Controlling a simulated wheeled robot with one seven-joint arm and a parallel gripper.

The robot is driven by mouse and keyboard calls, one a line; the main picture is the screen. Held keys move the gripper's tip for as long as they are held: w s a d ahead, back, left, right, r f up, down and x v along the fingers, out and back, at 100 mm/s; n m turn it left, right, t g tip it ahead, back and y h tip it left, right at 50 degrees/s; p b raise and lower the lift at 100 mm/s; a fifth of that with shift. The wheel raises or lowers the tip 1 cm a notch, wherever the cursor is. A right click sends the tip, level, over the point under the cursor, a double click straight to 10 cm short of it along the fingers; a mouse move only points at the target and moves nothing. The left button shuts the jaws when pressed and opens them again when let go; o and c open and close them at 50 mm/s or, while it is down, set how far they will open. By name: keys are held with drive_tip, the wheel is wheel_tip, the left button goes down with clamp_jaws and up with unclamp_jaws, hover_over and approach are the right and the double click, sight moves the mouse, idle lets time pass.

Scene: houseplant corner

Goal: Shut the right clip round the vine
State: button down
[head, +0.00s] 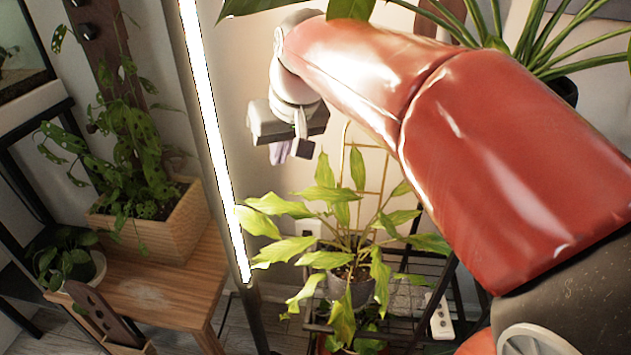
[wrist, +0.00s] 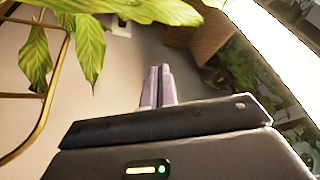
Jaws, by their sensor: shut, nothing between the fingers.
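My gripper (head: 280,154) is shut and empty, hanging in the air above and left of a yellow-green leafy plant (head: 325,195). In the wrist view its two pale fingers (wrist: 158,72) lie side by side with nothing between them. A thin gold trellis (head: 352,150) stands behind the plant; its rail also shows at the left of the wrist view (wrist: 52,85), apart from the fingers. A climbing plant with holed leaves (head: 142,140) grows up a dark wooden board (head: 98,45) with small dark fittings (head: 87,31). I cannot make out the right clip or which stem it belongs to.
A bright light tube (head: 214,135) stands upright between the two plants, close left of my gripper. A wooden planter (head: 165,232) sits on a wooden bench (head: 165,285). A black wire rack (head: 415,275) holds the yellow-green plant's grey pot (head: 352,290).

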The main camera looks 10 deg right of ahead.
drive_tip(key=s+d+f+m+h, duration=0.1)
drive_tip(key=s+d+f, duration=0.2)
drive_tip(key=s+d, duration=0.3)
drive_tip(key=w+a+m+g+y+b, duration=0.1)
drive_tip(key=w+a+m+g+y, duration=0.1)
drive_tip(key=w+a+y, duration=0.55)
drive_tip(key=w+a+m+g+y+b, duration=0.15)
drive_tip(key=w+a, duration=0.35)
drive_tip(key=w, duration=0.6)
drive_tip(key=w+a+r+b+x, duration=0.1)
drive_tip(key=r+b+x, duration=0.1)
drive_tip(key=x, duration=1)
drive_tip(key=shift+a+b, duration=0.55)
drive_tip(key=shift+b, duration=0.15)
drive_tip(key=shift+f+t, duration=0.2)
drive_tip(key=shift+t, duration=0.05)
